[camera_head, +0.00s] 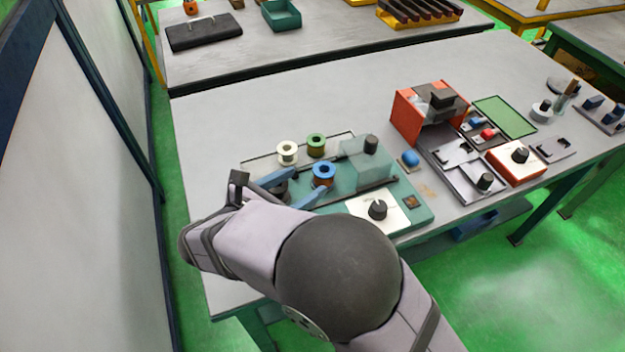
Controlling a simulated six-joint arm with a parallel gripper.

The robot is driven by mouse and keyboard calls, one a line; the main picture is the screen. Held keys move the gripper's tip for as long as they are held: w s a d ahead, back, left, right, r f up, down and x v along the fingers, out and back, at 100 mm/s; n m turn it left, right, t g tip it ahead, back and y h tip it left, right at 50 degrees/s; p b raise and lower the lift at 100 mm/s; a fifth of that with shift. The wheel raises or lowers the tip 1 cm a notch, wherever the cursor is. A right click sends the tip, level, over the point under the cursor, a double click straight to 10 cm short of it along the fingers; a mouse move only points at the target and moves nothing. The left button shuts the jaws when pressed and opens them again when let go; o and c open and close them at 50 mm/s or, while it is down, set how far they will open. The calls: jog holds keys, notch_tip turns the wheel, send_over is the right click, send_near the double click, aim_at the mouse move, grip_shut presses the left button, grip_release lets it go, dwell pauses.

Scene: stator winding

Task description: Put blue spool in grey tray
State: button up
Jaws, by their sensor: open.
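My arm and gripper body hide the fixture's front left part.
A white spool (287,152) and a green spool (316,145) stand just behind the blue one. An orange machine (410,115) stands farther right. The table's back left is clear.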

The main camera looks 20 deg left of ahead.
jog(key=shift+o, duration=0.5)
jog(key=shift+v, duration=1.6)
jog(key=shift+w, duration=0.1)
jog(key=w+d+r+m+g+h+p, duration=0.2)
jog(key=w+d+r+m+h+p, duration=0.2)
jog(key=w+d+r+p, duration=0.55)
jog(key=n+g+y, duration=0.3)
jog(key=g+y, duration=0.4)
jog(key=g, duration=0.1)
send_over(319, 173)
jog(key=f, duration=0.6)
jog(key=shift+s+d+f, duration=0.15)
jog(key=shift+s+f, duration=0.05)
jog(key=shift+f, duration=0.05)
jog(key=shift+w+n, duration=0.1)
jog(key=shift+n, duration=0.3)
jog(key=shift+a+n, duration=0.2)
jog(key=shift+n, duration=0.3)
jog(key=shift+f, duration=0.1)
